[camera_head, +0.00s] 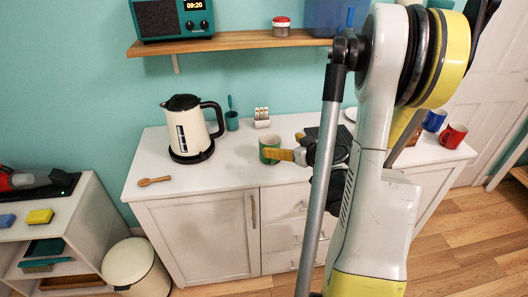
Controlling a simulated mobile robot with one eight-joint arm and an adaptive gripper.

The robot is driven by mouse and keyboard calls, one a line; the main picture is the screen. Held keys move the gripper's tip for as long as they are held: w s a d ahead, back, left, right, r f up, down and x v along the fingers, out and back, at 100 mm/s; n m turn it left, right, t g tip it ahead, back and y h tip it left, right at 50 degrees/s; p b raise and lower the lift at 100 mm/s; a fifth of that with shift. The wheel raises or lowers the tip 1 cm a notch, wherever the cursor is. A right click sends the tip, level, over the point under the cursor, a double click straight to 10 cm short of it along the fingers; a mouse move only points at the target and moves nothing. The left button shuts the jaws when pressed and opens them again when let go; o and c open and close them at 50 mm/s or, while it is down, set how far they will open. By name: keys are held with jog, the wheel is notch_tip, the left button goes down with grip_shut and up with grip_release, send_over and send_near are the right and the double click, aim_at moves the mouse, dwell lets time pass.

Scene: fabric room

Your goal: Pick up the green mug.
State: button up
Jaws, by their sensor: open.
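The green mug (266,148) stands upright on the white countertop, right of the kettle and near the middle of the counter. My gripper (274,155) is at the mug, coming in from the right, with its yellow-striped finger across the mug's lower right side. The gripper is open. I cannot tell whether a finger touches the mug, and its far side is hidden.
A cream kettle (190,132), a teal cup with a utensil (232,121), a toast rack (262,118) and a wooden spoon (154,181) are on the counter. A red mug (453,136) and a blue mug (434,120) stand at the right. A wooden shelf (230,42) hangs above.

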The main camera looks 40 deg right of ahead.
aim_at(264, 139)
jog(key=b+x, duration=0.2)
jog(key=x, duration=0.5)
jog(key=shift+f, duration=0.2)
jog(key=shift+w+b, duration=0.3)
jog(key=shift+w, duration=0.1)
jog(key=c, duration=1.5)
